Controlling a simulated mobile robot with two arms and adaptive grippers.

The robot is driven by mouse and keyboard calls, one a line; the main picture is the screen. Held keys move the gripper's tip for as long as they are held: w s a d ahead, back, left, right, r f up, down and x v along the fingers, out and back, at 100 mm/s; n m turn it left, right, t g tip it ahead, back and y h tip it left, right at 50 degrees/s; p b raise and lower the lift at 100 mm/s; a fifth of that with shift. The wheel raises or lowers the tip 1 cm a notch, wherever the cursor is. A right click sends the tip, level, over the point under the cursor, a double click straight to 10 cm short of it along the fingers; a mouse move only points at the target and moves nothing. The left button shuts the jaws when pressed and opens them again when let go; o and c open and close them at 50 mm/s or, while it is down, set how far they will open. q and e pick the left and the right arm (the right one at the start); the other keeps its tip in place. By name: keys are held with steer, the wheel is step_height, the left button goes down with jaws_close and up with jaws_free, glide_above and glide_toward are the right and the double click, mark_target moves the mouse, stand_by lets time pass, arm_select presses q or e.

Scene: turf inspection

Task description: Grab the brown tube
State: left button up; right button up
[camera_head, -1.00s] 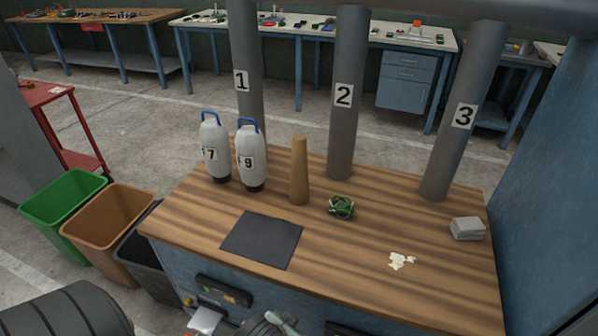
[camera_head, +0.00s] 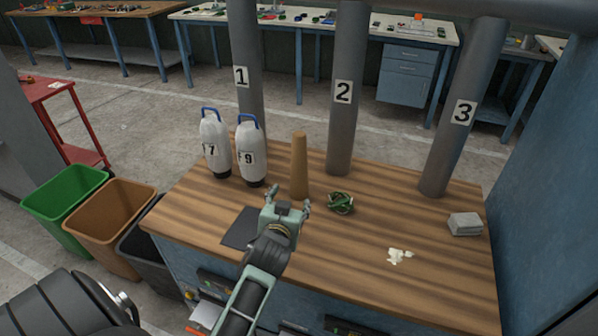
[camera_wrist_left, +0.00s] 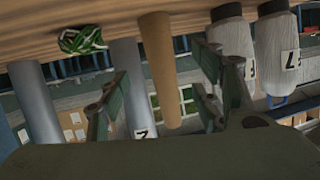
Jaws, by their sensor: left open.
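The brown tube (camera_head: 299,165) stands upright on the wooden table (camera_head: 330,250), right of two white canisters and left of a green bundle. My left gripper (camera_head: 287,194) is open and empty over the table, just in front of the tube's lower part. In the left wrist view, the picture is upside down and the tube (camera_wrist_left: 160,65) shows between the two open fingers (camera_wrist_left: 160,95). The fingers do not touch it, as far as I can tell. My right gripper is not in view.
White canisters 7 (camera_head: 215,145) and 9 (camera_head: 251,155) stand close left of the tube. A green coiled bundle (camera_head: 341,202) lies to its right. A black mat (camera_head: 240,228) lies partly under my left arm. Grey posts 1 (camera_head: 247,75), 2 (camera_head: 344,110) and 3 (camera_head: 455,125) rise behind.

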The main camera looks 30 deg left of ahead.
mark_target(298, 155)
arm_select(q)
steer(key=w+a+r+t, duration=0.1)
steer(key=w+r, duration=0.1)
steer(key=w, duration=0.1)
steer(key=w+a+r+t+y, duration=0.1)
steer(key=w+r, duration=0.1)
steer(key=w+a+r+n+t, duration=0.1)
steer(key=w+r, duration=0.1)
steer(key=w, duration=0.1)
steer(key=shift+w+a, duration=0.15)
steer(key=shift+w, duration=0.15)
steer(key=x, duration=0.1)
steer(key=p+x, duration=0.1)
steer(key=x, duration=0.3)
steer(key=shift+w+a+r+p, duration=0.15)
steer(key=shift+a+r+p, duration=0.15)
steer(key=shift+r, duration=0.1)
steer(key=shift+w+a+f, duration=0.15)
steer(key=shift+w, duration=0.25)
steer(key=c, duration=1.1)
steer(key=shift+c, duration=0.7)
